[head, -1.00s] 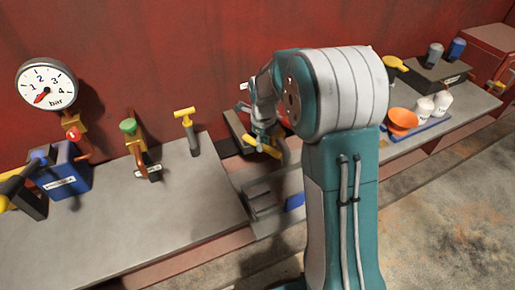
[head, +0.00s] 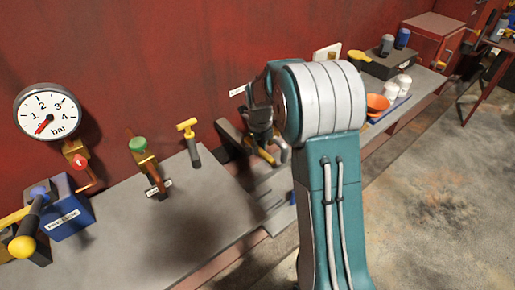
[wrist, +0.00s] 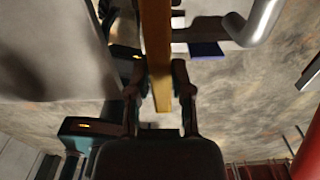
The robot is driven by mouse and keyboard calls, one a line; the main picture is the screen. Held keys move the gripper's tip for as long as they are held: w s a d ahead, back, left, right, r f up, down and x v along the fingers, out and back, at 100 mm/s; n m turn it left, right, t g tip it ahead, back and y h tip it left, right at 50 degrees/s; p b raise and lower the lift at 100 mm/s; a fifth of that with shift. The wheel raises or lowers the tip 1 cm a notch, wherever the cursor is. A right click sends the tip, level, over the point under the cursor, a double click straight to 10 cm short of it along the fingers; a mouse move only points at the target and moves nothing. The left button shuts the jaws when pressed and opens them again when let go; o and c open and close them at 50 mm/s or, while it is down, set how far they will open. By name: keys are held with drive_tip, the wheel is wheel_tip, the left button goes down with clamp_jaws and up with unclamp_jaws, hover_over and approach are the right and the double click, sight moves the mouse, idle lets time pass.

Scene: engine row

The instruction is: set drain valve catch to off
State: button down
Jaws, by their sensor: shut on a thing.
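In the wrist view a yellow bar (wrist: 156,40) runs between the two fingers of my gripper (wrist: 157,82), which is shut on it. In the head view my gripper (head: 262,138) is at the gap beyond the grey bench, behind my arm. A small part of the yellow bar (head: 265,156) shows below it. My arm and gripper hide most of what the bar belongs to. I cannot tell which label goes with it, or whether it is the drain valve catch.
A pressure gauge (head: 46,112), a blue box (head: 66,205) with a yellow-ended lever, a green-knobbed valve (head: 146,160) and a yellow T-handle (head: 189,135) stand left. An orange bowl (head: 377,103) and white containers (head: 397,86) are right. Open floor (head: 430,200) lies at right.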

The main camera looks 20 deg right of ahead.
idle(0.3)
drive_tip(key=c, duration=0.5)
unclamp_jaws()
drive_tip(key=shift+a, duration=0.1)
drive_tip(key=shift+r, duration=0.1)
wheel_tip(320, 180, up, 12)
drive_tip(key=shift+w+f, duration=0.1)
